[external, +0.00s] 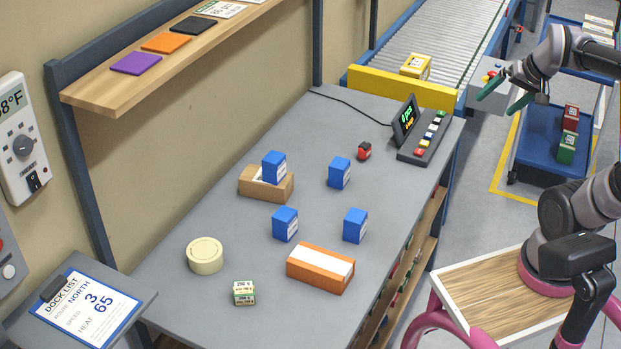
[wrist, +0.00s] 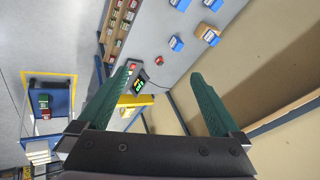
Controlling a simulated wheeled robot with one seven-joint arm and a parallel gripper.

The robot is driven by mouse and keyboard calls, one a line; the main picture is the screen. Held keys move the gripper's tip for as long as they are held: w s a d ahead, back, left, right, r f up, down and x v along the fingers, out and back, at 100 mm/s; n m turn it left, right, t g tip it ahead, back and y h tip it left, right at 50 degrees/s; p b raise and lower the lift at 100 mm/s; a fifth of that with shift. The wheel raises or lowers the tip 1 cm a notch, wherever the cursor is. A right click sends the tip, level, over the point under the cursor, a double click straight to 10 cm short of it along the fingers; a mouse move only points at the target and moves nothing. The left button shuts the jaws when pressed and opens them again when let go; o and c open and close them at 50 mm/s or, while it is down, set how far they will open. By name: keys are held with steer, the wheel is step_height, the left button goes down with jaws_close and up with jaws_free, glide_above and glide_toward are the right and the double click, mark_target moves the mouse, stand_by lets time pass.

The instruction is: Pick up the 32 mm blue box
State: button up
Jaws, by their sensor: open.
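Several blue boxes of similar size are on the grey table (external: 225,222). One blue box (external: 274,167) sits on or in a brown carton (external: 277,188). Another blue box (external: 340,172) stands at the middle right, a third blue box (external: 285,224) nearer the front, and one more blue box (external: 355,225) to its right. Which one is 32 mm I cannot tell. The wrist view also shows blue boxes (wrist: 177,43), far off and small. My gripper (external: 498,92) is open and empty, up at the right, away from the boxes; its green fingers spread wide in the wrist view (wrist: 165,100).
An orange-and-white box (external: 320,268), a cream tape roll (external: 205,256) and a small green-and-white box (external: 244,293) are at the table's front. A red item (external: 364,151) and a keypad with display (external: 425,136) are at the back right. A conveyor (external: 435,45) lies beyond. A wooden shelf (external: 150,75) overhangs the left.

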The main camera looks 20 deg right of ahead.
steer(key=w+a+f+m+g+y, duration=0.2)
steer(key=w+a+f+m+y, duration=0.25)
steer(key=w, duration=0.45)
steer(key=w+a+f+m+g+y, duration=0.1)
steer(key=w+a+f+y, duration=0.2)
steer(key=w+a+f, duration=0.4)
steer(key=w+a+f+m+g+y, duration=0.25)
steer(key=w+a+f+y, duration=0.2)
steer(key=w+a, duration=0.4)
steer(key=w+d+f+m+t+y, duration=0.1)
steer(key=w+f+m+t, duration=0.55)
steer(key=w+f, duration=0.55)
steer(key=m+t+h, duration=0.2)
steer(key=m+t, duration=0.3)
steer(key=m, duration=0.3)
glide_toward(332, 163)
steer(key=shift+w+d+r+n, duration=0.1)
steer(key=shift+w+d+n, duration=0.05)
steer(key=shift+w+n, duration=0.15)
steer(key=shift+w+f+h, duration=0.2)
steer(key=shift+f+h, duration=0.1)
steer(key=shift+f, duration=0.05)
steer(key=x, duration=1)
steer(key=shift+w+a, duration=0.15)
steer(key=shift+a, duration=0.05)
steer(key=c, duration=1.4)
